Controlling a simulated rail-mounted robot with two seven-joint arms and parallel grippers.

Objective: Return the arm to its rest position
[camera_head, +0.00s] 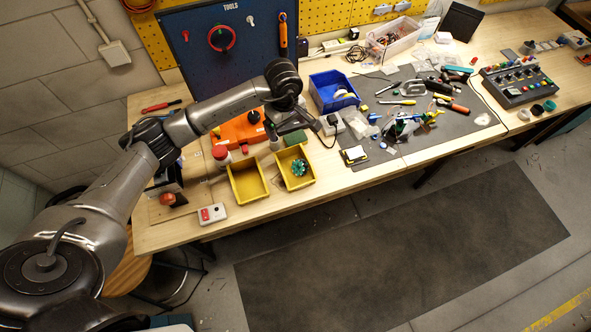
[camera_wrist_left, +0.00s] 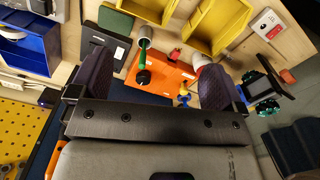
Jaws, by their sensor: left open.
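My left arm (camera_head: 225,108) reaches in from the left over the wooden bench. My left gripper (camera_head: 292,120) hangs at its end above the bench, near the orange plate (camera_head: 232,132). In the left wrist view the two dark fingers of the gripper (camera_wrist_left: 155,80) stand wide apart with nothing held between them. The orange plate shows beyond and between them, with a black knob (camera_wrist_left: 143,77) and a green cylinder on it. The gripper's fingertips are hard to make out in the head view. My right gripper is not in view.
Two yellow bins (camera_head: 248,199) stand at the bench's front edge; the right one holds a green part (camera_head: 299,167). A blue bin (camera_head: 320,93) is right of the gripper. A tool-covered grey mat (camera_head: 458,128) lies farther right. The blue tool panel (camera_head: 195,52) rises behind.

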